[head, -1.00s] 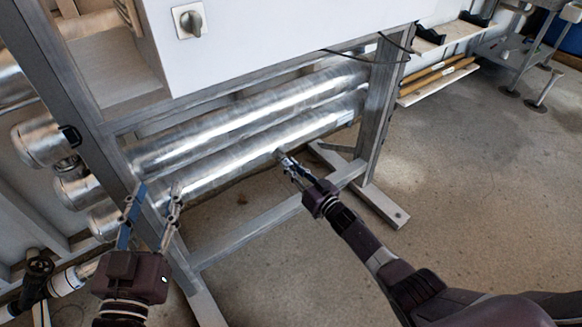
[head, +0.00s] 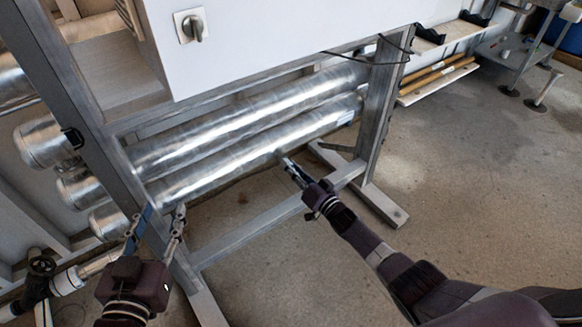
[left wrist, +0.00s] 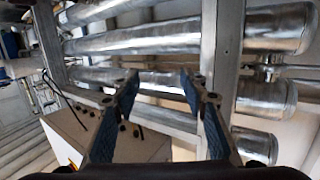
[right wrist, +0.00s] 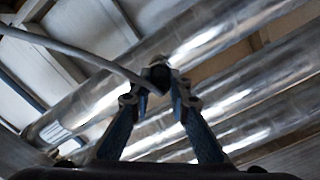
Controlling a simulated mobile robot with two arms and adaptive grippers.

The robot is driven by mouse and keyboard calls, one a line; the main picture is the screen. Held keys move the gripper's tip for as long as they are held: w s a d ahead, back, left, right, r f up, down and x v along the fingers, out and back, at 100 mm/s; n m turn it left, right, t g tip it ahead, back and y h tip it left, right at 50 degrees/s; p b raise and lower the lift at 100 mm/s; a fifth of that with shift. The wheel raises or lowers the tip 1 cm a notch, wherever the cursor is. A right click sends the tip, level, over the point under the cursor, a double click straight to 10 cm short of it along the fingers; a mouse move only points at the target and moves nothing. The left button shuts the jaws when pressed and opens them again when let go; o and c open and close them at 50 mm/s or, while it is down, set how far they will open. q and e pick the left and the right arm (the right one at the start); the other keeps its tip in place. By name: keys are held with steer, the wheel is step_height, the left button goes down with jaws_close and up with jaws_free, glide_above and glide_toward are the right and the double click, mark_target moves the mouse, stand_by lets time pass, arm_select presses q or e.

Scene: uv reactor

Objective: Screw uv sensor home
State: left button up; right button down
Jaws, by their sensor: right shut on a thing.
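The uv sensor (right wrist: 157,74) is a small dark cylinder with a grey cable, seen between my right fingertips in the right wrist view. Its far end is at the underside of the lowest shiny reactor tube (head: 238,160); I cannot tell how deep it sits. My right gripper (head: 288,164) is shut on the sensor just below that tube, and its fingers also show in the right wrist view (right wrist: 157,95). My left gripper (head: 155,212) is open and empty beside the frame's left post; its spread fingers show in the left wrist view (left wrist: 160,78).
More metal tubes (head: 240,112) run above the lowest one. A grey steel frame (head: 375,125) with a lower crossbar (head: 255,232) surrounds them. A white cabinet (head: 290,35) hangs above. The concrete floor (head: 480,180) at right is clear.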

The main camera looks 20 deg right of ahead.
steer(key=shift+s+f, duration=0.1)
steer(key=shift+f, duration=0.05)
steer(key=m, duration=0.3)
steer(key=shift+m, duration=0.4)
arm_select(q)
steer(key=shift+s+f+g, duration=0.15)
steer(key=shift+f+g, duration=0.15)
steer(key=shift+f, duration=0.2)
arm_select(e)
steer(key=shift+m, duration=0.6)
steer(key=shift+m, duration=0.6)
steer(key=c, duration=1.8)
jaws_free()
steer(key=shift+d, duration=0.1)
steer(key=shift+o, duration=0.3)
